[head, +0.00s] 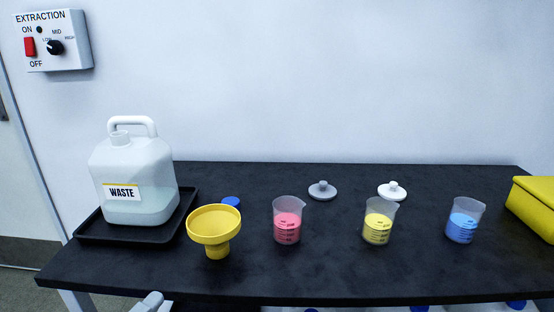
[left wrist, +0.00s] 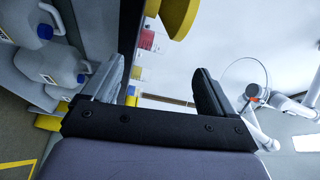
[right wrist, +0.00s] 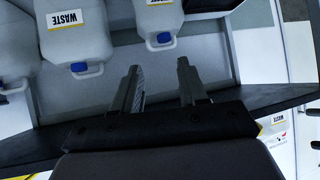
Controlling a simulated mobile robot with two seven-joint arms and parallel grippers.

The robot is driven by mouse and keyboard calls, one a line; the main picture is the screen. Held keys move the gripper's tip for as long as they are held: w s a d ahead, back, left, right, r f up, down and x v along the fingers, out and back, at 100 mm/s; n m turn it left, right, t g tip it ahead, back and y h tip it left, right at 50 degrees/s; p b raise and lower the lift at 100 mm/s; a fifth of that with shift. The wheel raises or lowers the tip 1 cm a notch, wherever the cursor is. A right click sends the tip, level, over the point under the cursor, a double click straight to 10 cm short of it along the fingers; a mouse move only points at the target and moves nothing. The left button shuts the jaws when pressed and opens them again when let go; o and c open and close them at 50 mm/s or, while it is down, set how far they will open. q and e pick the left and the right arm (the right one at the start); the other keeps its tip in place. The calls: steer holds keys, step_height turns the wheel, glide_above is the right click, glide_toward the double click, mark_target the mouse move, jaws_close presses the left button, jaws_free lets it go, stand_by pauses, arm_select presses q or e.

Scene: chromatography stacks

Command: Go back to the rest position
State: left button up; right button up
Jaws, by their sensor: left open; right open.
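My left gripper (left wrist: 160,78) is open and empty in the left wrist view, with a gap between its two fingers. My right gripper (right wrist: 160,75) is open and empty in the right wrist view, beside the edge of the bench. Neither gripper's fingers can be made out in the head view; only a small pale part, likely of my left arm, shows at the bottom left below the bench's front edge. Neither gripper touches the bench objects.
On the black bench (head: 330,275) stand a waste jug (head: 133,178) on a tray (head: 90,232), a yellow funnel (head: 214,226), pink (head: 287,230), yellow (head: 377,230) and blue (head: 462,228) beakers, two lids and a yellow box (head: 535,205). Several jugs (right wrist: 75,38) sit beneath.

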arm_select(q)
steer(key=s+f+n+g+y, duration=0.3)
steer(key=s+f+n, duration=0.2)
steer(key=f+n, duration=0.45)
steer(key=s+f+n+g+y, duration=0.35)
steer(key=s+f+n, duration=0.25)
steer(key=f+n, duration=0.35)
step_height(320, 180, up, 12)
steer(key=p, duration=1.4)
steer(key=shift+s+a+f, duration=0.2)
steer(key=shift+a+f, duration=0.05)
steer(key=shift+a, duration=0.1)
arm_select(e)
step_height(320, 180, up, 11)
steer(key=s+d, duration=0.1)
steer(key=shift+s+d, duration=0.15)
steer(key=shift+d, duration=0.05)
